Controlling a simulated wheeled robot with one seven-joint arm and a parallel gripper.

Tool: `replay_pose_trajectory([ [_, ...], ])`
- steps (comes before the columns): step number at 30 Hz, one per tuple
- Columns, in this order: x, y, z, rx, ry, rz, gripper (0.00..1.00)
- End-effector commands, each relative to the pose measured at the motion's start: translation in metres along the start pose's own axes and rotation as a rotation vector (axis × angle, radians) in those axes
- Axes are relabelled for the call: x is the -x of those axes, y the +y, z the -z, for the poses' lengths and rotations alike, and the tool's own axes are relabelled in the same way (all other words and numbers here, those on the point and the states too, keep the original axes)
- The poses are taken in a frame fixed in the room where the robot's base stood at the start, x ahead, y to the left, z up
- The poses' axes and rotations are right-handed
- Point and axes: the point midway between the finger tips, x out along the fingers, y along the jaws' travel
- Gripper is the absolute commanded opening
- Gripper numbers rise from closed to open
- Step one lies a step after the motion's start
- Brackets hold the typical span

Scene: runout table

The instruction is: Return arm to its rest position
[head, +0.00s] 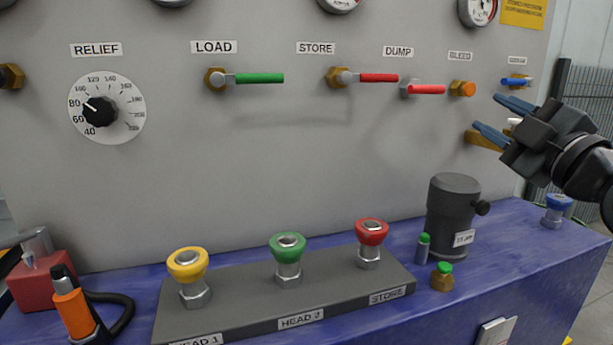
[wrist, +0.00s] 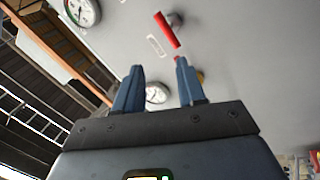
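My gripper (head: 497,119) is at the right of the head view, in front of the panel's right part. Its two blue fingers are spread apart, with nothing between them. In the wrist view my gripper (wrist: 158,88) also shows open and empty, pointing at the grey panel (wrist: 235,60). A red lever handle (wrist: 167,30) shows beyond the fingertips there. My arm comes in from the right edge of the head view.
The panel has a green LOAD lever (head: 258,78), a red STORE lever (head: 378,78), a red DUMP lever (head: 427,90) and an orange BLEED knob (head: 463,89). The blue table (head: 480,285) bears a dark cylinder (head: 452,208) and several coloured fittings below my gripper.

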Motion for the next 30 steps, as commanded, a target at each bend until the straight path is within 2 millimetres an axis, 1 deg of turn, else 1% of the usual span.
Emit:
replay_pose_trajectory([
  [1,0.010,-0.027,-0.007,-0.064,-0.018,0.001,0.40],
  [3,0.024,-0.054,-0.012,-0.149,-0.042,-0.008,0.40],
  [8,0.061,-0.116,-0.022,-0.332,-0.101,-0.026,0.40],
  [9,0.072,-0.131,-0.024,-0.373,-0.118,-0.030,0.40],
  [11,0.088,-0.153,-0.027,-0.435,-0.142,-0.036,0.40],
  [12,0.100,-0.167,-0.028,-0.474,-0.159,-0.038,0.40],
  [14,0.118,-0.188,-0.029,-0.529,-0.186,-0.042,0.40],
  [15,0.130,-0.201,-0.029,-0.564,-0.203,-0.044,0.40],
  [17,0.150,-0.221,-0.029,-0.615,-0.229,-0.047,0.40],
  [18,0.163,-0.233,-0.029,-0.648,-0.246,-0.049,0.40],
  [20,0.184,-0.250,-0.029,-0.692,-0.273,-0.051,0.40],
  [21,0.198,-0.262,-0.028,-0.721,-0.289,-0.052,0.40],
  [23,0.220,-0.277,-0.026,-0.762,-0.316,-0.054,0.40],
  [24,0.235,-0.286,-0.025,-0.787,-0.332,-0.053,0.40],
  [26,0.257,-0.300,-0.022,-0.823,-0.358,-0.053,0.40],
  [30,0.310,-0.326,-0.015,-0.894,-0.413,-0.047,0.40],
])
